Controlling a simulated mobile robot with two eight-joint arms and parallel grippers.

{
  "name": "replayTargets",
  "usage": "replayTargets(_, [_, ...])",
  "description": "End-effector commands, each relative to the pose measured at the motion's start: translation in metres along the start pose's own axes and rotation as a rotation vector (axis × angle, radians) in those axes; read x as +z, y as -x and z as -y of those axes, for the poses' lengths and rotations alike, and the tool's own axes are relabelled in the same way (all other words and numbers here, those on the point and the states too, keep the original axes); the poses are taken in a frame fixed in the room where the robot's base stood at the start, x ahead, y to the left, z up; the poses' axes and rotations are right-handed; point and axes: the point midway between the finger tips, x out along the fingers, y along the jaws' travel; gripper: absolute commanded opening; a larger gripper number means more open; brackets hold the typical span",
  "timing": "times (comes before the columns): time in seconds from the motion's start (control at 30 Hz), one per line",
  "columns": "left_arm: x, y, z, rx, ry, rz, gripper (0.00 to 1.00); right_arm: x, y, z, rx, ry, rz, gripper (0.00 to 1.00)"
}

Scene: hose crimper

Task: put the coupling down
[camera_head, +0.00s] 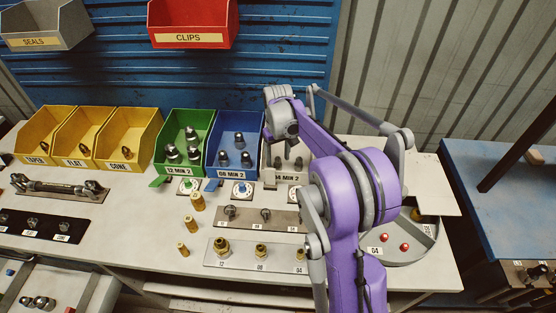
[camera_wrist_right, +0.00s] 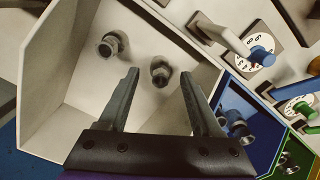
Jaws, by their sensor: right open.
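My right gripper (camera_head: 283,132) is over the white bin (camera_head: 271,185) labelled 04 MIN 2. In the right wrist view, its two fingers are spread apart with nothing between them, and the right gripper (camera_wrist_right: 160,76) reaches into the white bin (camera_wrist_right: 70,50). Two small dark metal couplings lie in that bin: one coupling (camera_wrist_right: 110,44) to the left, and another coupling (camera_wrist_right: 160,72) just beyond the gap between the fingertips. I cannot tell which one was held. My left gripper is not in view.
A blue bin (camera_head: 233,172) and a green bin (camera_head: 183,172) with fittings stand left of the white bin. Small dials (camera_head: 239,188) sit in front. Brass fittings (camera_head: 197,202) stand on the bench. Yellow bins (camera_head: 128,165) are farther left; a round tray (camera_head: 422,248) is at right.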

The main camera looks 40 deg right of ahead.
Motion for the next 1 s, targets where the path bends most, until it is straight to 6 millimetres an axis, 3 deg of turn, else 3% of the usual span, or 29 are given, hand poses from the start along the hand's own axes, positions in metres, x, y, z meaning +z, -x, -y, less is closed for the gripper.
replayTargets(0.2, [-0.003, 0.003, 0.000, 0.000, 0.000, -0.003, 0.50, 0.000, 0.050, 0.000, 0.000, -0.001, 0.000, 0.66])
replayTargets(0.43, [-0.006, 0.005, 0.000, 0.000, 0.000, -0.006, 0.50, 0.000, 0.088, 0.000, 0.000, 0.000, 0.000, 0.66])
replayTargets(0.6, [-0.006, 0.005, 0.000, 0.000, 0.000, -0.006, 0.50, 0.000, 0.100, 0.000, 0.000, 0.000, 0.000, 0.66])
replayTargets(1.0, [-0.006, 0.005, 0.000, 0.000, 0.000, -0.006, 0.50, 0.000, 0.101, 0.000, 0.000, 0.000, 0.000, 0.66])
